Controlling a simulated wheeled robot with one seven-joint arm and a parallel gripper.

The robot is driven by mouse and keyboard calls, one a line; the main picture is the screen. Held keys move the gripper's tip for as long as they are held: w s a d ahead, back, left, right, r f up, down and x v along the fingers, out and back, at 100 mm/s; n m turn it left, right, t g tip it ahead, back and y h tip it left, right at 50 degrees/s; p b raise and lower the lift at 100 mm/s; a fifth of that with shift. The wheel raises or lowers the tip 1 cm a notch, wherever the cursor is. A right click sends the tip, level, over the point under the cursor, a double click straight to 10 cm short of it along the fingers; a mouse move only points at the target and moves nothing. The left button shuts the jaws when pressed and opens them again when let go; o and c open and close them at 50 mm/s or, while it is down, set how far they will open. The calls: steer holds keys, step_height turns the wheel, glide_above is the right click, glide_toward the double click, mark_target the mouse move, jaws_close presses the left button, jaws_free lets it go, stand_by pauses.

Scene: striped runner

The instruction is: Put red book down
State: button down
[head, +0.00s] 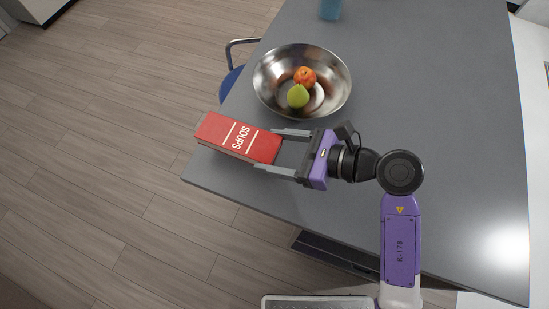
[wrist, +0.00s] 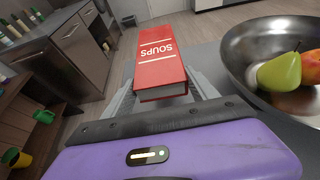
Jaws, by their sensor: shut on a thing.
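The red book (head: 238,137), with "SOUPS" in white on its cover, is between the fingers of my gripper (head: 277,151) in the head view. My gripper is shut on its near end. The book is at the left corner of the grey table (head: 440,110), with its far end reaching past the edge over the floor. In the wrist view the book (wrist: 161,62) points away from my gripper (wrist: 165,97). I cannot tell whether the book touches the table.
A metal bowl (head: 265,92) with a green pear (head: 298,96) and an orange fruit (head: 305,76) stands close behind the book. A blue object (head: 330,9) is at the back. A blue chair (head: 230,82) is beside the table. The table's right side is clear.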

mark_target(276, 162)
steer(key=shift+f, duration=2.75)
steer(key=shift+c, duration=1.2)
jaws_free()
steer(key=b+v, duration=0.1)
steer(key=v, duration=1.1)
steer(key=shift+b, duration=0.4)
